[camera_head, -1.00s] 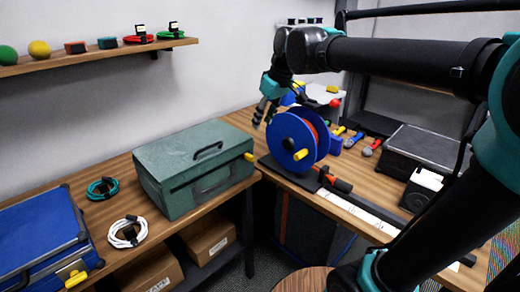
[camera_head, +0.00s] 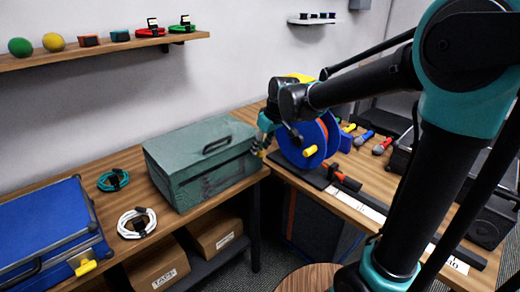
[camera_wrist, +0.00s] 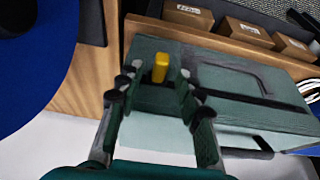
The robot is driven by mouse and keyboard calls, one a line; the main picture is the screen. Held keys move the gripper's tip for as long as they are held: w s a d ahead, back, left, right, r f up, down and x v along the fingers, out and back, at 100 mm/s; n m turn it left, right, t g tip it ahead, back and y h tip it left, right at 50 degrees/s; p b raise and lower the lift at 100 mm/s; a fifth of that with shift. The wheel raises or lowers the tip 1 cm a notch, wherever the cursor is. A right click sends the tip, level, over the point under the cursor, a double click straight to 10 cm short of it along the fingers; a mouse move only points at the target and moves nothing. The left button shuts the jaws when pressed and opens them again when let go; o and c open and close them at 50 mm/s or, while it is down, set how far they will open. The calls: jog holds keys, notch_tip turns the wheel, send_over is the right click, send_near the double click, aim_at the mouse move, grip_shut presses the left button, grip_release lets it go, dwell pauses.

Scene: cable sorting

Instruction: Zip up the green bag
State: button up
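The green bag (camera_head: 203,165) is a closed box shape with a dark handle on top, standing on the wooden table. In the wrist view the bag (camera_wrist: 235,75) fills the right side, and its yellow pull tab (camera_wrist: 160,68) sticks out at the near end. My gripper (camera_head: 260,143) is at the bag's right end. In the wrist view my gripper (camera_wrist: 157,92) is open, with one finger on either side of the yellow tab and a gap visible on both sides. In the head view the fingers largely hide the tab.
A blue cable reel (camera_head: 303,142) stands close to the right of my gripper. Teal (camera_head: 113,180) and white (camera_head: 136,223) cable coils and a blue case (camera_head: 45,235) lie left of the bag. Cardboard boxes (camera_head: 215,232) are on the shelf below.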

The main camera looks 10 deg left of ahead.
jog(key=shift+x, duration=1)
jog(key=shift+r, duration=0.1)
grip_shut()
